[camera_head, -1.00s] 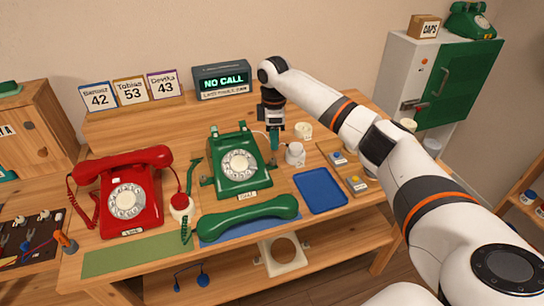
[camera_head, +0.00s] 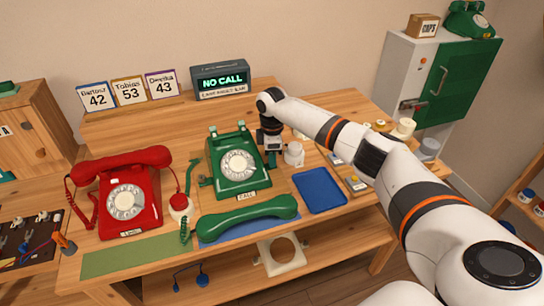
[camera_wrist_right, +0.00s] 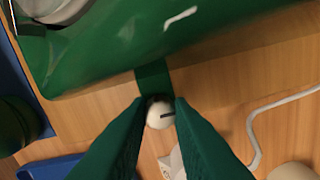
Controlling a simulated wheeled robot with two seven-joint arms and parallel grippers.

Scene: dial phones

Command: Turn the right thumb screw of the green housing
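The green housing (camera_head: 232,184) is the body of the green dial phone in the middle of the bench. Its right side shows at the top of the right wrist view (camera_wrist_right: 120,50), with a green tab (camera_wrist_right: 153,80) leading from it to a pale round thumb screw (camera_wrist_right: 160,115) with a dark line across it. My right gripper (camera_wrist_right: 162,103) points down beside the housing; in the head view (camera_head: 272,163) it stands at its right side. Its green fingers flank the thumb screw with little visible gap, and I cannot tell whether they press on it. My left gripper is out of view.
A white mug (camera_head: 294,154) stands close to the right of my right gripper. A blue tray (camera_head: 320,190) lies in front of it. The green handset (camera_head: 247,217) lies before the housing. A red phone (camera_head: 128,200) stands at left.

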